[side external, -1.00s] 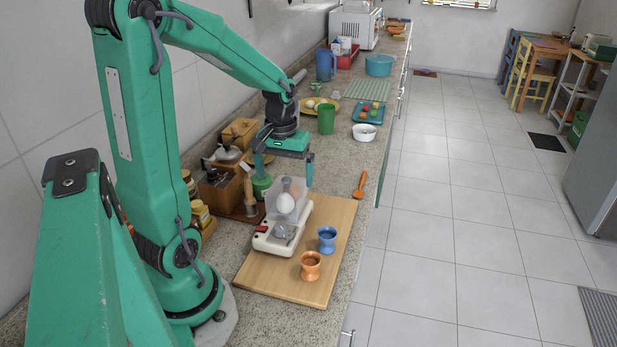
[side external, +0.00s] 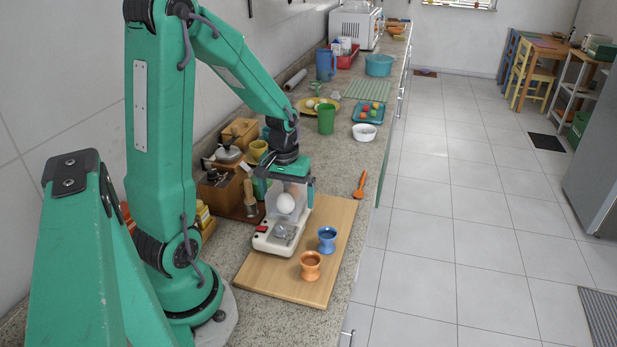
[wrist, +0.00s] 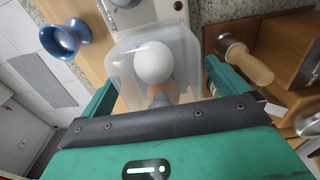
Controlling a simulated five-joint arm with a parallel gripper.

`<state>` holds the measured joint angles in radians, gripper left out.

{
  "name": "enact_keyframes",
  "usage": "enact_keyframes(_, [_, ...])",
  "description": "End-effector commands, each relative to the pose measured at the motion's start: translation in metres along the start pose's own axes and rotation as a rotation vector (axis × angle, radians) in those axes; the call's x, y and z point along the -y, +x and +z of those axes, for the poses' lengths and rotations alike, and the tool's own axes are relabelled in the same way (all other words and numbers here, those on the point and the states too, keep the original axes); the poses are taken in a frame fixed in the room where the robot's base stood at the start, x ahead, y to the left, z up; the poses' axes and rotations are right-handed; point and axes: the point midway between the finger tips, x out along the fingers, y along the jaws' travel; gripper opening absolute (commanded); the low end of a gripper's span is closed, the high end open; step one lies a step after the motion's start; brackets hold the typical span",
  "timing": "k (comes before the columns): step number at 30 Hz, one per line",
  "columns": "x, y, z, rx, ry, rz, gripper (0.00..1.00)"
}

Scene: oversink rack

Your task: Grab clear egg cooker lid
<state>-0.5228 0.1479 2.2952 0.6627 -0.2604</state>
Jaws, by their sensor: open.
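The clear egg cooker lid (side external: 297,193) is a see-through box standing on the white egg cooker (side external: 268,245), with a white egg (side external: 285,203) visible inside it. It also shows in the wrist view (wrist: 126,62), where the egg (wrist: 154,62) appears through it. My gripper (side external: 288,189) is open and points down over the lid. In the wrist view, my gripper's green fingers (wrist: 162,92) lie on the left and right of the lid. I cannot tell whether either finger touches it.
The cooker stands on a wooden board (side external: 285,282) with a blue egg cup (side external: 326,240) and an orange egg cup (side external: 310,266). A wooden-handled tool (wrist: 248,62) and wooden boxes (side external: 222,190) stand close beside the lid. An orange spoon (side external: 360,186) lies on the counter.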

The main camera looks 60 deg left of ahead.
Motion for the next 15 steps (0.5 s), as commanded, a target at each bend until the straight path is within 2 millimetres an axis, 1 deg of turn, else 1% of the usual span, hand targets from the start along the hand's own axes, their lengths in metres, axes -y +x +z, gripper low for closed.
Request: enact_keyframes(15, [0.0, 0.0014, 0.0, 0.0, 0.0, 0.0, 0.99])
